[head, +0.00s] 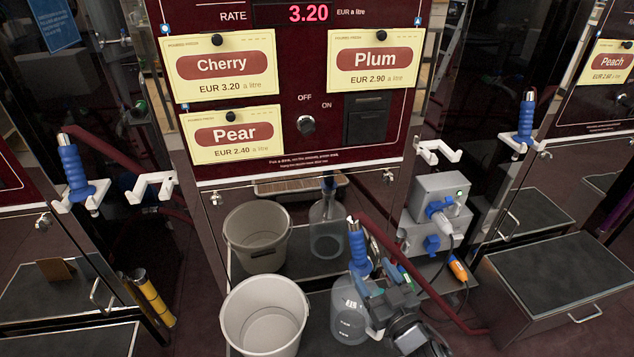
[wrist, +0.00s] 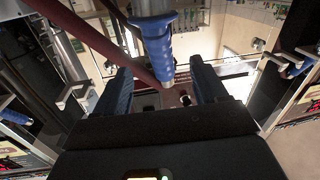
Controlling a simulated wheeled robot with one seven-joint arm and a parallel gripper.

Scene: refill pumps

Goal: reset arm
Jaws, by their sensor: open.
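My gripper (head: 377,278) is in the lower middle of the head view, beside a blue-handled nozzle (head: 358,250). The nozzle stands upright in the mouth of a clear jug (head: 350,312), with a dark red hose running from it. In the wrist view my gripper (wrist: 160,80) has its two blue fingers apart, and the blue nozzle handle (wrist: 158,42) shows ahead of the gap between them, not gripped. I cannot tell whether a finger touches it. My gripper partly hides the jug's right side in the head view.
A pale bucket (head: 265,315) stands left of the jug. The pump front (head: 290,100) with Cherry, Plum and Pear cards rises behind; its glossy lower panel seems to mirror both. A grey socket box (head: 440,205) is right. Other nozzles hang at left (head: 74,172) and right (head: 525,120).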

